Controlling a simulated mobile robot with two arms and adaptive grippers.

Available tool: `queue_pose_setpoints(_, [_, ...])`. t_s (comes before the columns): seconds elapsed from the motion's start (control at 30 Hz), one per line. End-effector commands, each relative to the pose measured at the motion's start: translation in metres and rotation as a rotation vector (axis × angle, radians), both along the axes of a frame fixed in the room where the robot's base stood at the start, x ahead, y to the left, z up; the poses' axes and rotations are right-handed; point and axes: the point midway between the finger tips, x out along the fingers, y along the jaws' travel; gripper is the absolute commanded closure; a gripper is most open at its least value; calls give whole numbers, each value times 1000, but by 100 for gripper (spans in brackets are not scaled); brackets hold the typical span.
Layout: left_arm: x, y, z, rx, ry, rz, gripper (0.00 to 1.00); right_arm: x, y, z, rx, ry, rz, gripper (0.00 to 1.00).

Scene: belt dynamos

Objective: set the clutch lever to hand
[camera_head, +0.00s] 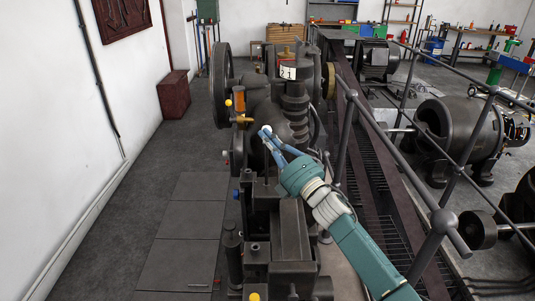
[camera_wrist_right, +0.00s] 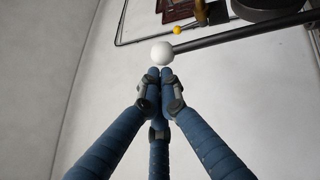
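A lever with a white ball knob (camera_wrist_right: 162,53) shows in the right wrist view; its dark bar (camera_wrist_right: 240,34) runs from the knob to the right. I take it for the clutch lever, though no label on it can be read. The white knob also shows in the head view (camera_head: 266,130), in front of the machine. My right gripper (camera_wrist_right: 160,73) has its blue fingers drawn together, tips just short of the knob; I cannot tell whether they touch it. In the head view my right gripper (camera_head: 266,138) reaches in from the lower right. My left gripper is not in view.
The dark belt machine (camera_head: 290,100) has a large flywheel (camera_head: 221,85) on its left. A yellow knob (camera_wrist_right: 177,30) on a thin rod sits near the lever. A grey railing (camera_head: 400,165) stands close to my right arm. The floor at the left (camera_head: 150,180) is clear.

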Motion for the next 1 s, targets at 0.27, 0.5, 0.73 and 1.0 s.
queue_pose_setpoints(0.27, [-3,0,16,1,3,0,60,23,-1,10,-4,96,-2,100])
queue_pose_setpoints(0.5, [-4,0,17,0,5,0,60,27,-1,8,-2,118,-2,100])
queue_pose_setpoints(0.73, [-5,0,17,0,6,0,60,27,-2,7,-1,118,-3,100])
queue_pose_setpoints(1.0, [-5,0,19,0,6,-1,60,27,-3,9,-2,117,-3,100])
